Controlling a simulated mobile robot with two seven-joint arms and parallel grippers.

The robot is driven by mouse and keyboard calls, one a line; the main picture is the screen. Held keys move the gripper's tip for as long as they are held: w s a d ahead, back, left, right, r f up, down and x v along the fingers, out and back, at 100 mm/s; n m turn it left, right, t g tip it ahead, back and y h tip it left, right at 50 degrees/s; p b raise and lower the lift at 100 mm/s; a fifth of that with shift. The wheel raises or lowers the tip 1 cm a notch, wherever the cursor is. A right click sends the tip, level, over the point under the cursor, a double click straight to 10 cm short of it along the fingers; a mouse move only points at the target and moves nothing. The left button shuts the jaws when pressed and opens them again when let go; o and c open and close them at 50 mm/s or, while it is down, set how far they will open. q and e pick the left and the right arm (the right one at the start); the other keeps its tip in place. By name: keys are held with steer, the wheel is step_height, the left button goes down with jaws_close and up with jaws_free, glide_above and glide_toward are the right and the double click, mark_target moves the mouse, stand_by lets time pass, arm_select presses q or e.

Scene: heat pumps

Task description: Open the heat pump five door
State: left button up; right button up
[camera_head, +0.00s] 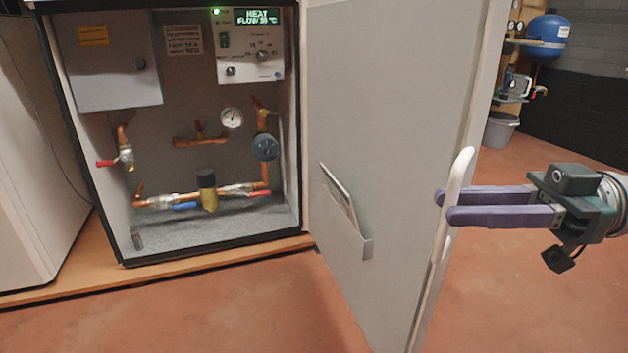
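The heat pump (214,160) stands at the left with its inside showing: copper pipes, a round gauge, a grey box and a control panel with a lit display. Its door (390,140) is swung wide open toward me, inner face showing, with a document pocket on it. A white bar handle (456,205) runs along the door's outer edge. My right gripper (446,206) comes in from the right, its two purple fingers at the handle. The fingers lie close together, with their tips at or just past the bar; I cannot tell whether they grip it. My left gripper is not in view.
Another pale cabinet (35,160) stands at the far left. The heat pump rests on a wooden base board (200,262). A grey bucket (500,130) and a blue tank (548,35) are at the back right. The reddish floor (540,310) is clear at the right.

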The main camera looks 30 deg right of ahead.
steer(key=b+v, duration=0.1)
steer(key=v, duration=0.9)
